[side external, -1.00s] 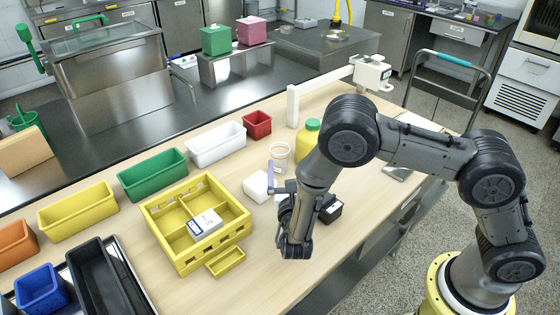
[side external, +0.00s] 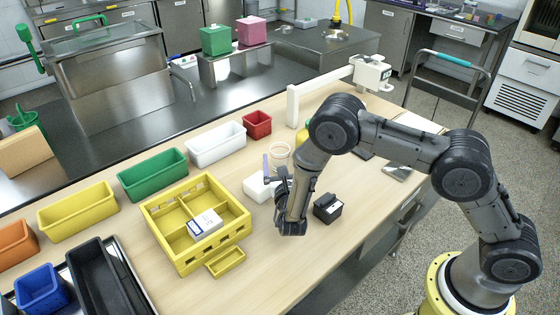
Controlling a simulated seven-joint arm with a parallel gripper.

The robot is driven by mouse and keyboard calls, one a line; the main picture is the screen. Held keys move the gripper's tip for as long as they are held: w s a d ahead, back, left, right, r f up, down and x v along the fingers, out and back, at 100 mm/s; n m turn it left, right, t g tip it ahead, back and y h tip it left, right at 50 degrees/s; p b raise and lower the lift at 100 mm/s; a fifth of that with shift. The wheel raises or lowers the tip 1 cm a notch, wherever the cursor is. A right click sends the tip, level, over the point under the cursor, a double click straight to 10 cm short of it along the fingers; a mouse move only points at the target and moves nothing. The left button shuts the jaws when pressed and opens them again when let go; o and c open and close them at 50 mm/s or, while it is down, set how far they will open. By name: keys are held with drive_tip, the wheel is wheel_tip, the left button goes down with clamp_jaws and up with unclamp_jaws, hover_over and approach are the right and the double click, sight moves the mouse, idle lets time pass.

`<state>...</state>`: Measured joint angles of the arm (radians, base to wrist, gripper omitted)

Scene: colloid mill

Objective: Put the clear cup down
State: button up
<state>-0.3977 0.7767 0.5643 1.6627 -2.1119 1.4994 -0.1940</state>
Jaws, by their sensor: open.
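The clear cup (side external: 280,151) is near the middle of the wooden table, behind a white block (side external: 256,190). Its rim shows as a pale ring, and its lower part is hard to make out; it appears upright. My gripper (side external: 270,177) is open, low over the table beside the white block and in front of the cup in this view. A gap shows between the gripper and the cup's rim. My wrist hides part of the table behind it.
A yellow divided crate (side external: 157,213) holding a white box (side external: 205,222) stands left of my gripper. A black box (side external: 327,208) is to the right. White (side external: 215,145), red (side external: 257,125) and green (side external: 152,174) bins line the back. Bare table lies in front.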

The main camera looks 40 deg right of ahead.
sight(280, 150)
drive_tip(key=shift+x, duration=1.9)
drive_tip(key=c, duration=1.5)
drive_tip(key=shift+o, duration=0.2)
drive_tip(key=shift+r, duration=0.1)
drive_tip(key=shift+r, duration=0.15)
